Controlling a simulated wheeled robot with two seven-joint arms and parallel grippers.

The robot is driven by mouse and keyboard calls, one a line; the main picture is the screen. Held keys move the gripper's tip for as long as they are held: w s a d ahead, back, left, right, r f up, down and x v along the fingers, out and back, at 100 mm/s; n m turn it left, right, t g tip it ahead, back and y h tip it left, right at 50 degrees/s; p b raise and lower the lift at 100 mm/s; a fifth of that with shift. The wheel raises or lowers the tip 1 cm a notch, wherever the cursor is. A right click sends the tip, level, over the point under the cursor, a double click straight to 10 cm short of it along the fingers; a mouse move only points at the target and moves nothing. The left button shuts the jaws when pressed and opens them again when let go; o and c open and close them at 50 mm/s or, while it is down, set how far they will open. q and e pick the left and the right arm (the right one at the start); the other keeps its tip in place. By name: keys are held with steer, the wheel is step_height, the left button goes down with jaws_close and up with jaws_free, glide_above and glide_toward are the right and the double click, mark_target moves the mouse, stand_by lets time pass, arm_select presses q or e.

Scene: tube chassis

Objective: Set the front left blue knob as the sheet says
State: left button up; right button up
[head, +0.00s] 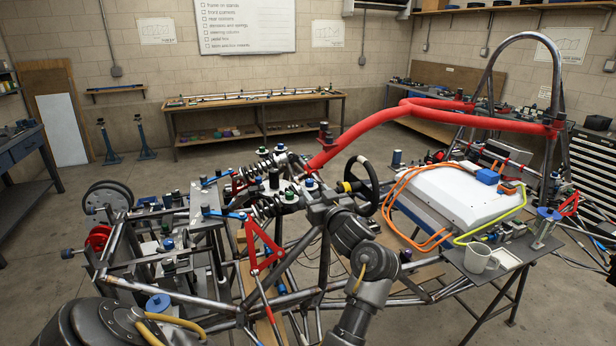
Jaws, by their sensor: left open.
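The tube chassis (210,293) fills the middle, with coil-over dampers (268,206) near its centre. Small knobs with coloured tops (309,183) sit by the dampers; which is the front left blue one is too small to tell. My right gripper is out of view.
A red bar (385,112) arches over the chassis towards the roll hoop. The steering wheel (362,188) stands close right of my left gripper. A white case (450,193) with orange cables and a mug (478,258) are at right. A wall board (245,25) carries a checklist.

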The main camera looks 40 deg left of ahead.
mark_target(311, 184)
arm_select(q)
steer(key=w+a, duration=0.1)
steer(key=w+a+p, duration=0.1)
steer(key=w+a, duration=0.1)
steer(key=w+a+p, duration=0.1)
steer(key=a, duration=0.1)
steer(key=shift+w+f, duration=0.25)
steer(key=shift+f, duration=0.15)
steer(key=shift+s+p+x, duration=0.25)
steer(key=shift+p+x, duration=0.15)
steer(key=shift+x, duration=0.75)
steer(key=shift+a+r, duration=0.2)
steer(key=shift+a, duration=0.4)
steer(key=shift+w+a+f, duration=0.2)
steer(key=shift+w, duration=0.15)
steer(key=shift+f, duration=0.1)
steer(key=shift+s, duration=0.1)
steer(key=c, duration=0.5)
jaws_close()
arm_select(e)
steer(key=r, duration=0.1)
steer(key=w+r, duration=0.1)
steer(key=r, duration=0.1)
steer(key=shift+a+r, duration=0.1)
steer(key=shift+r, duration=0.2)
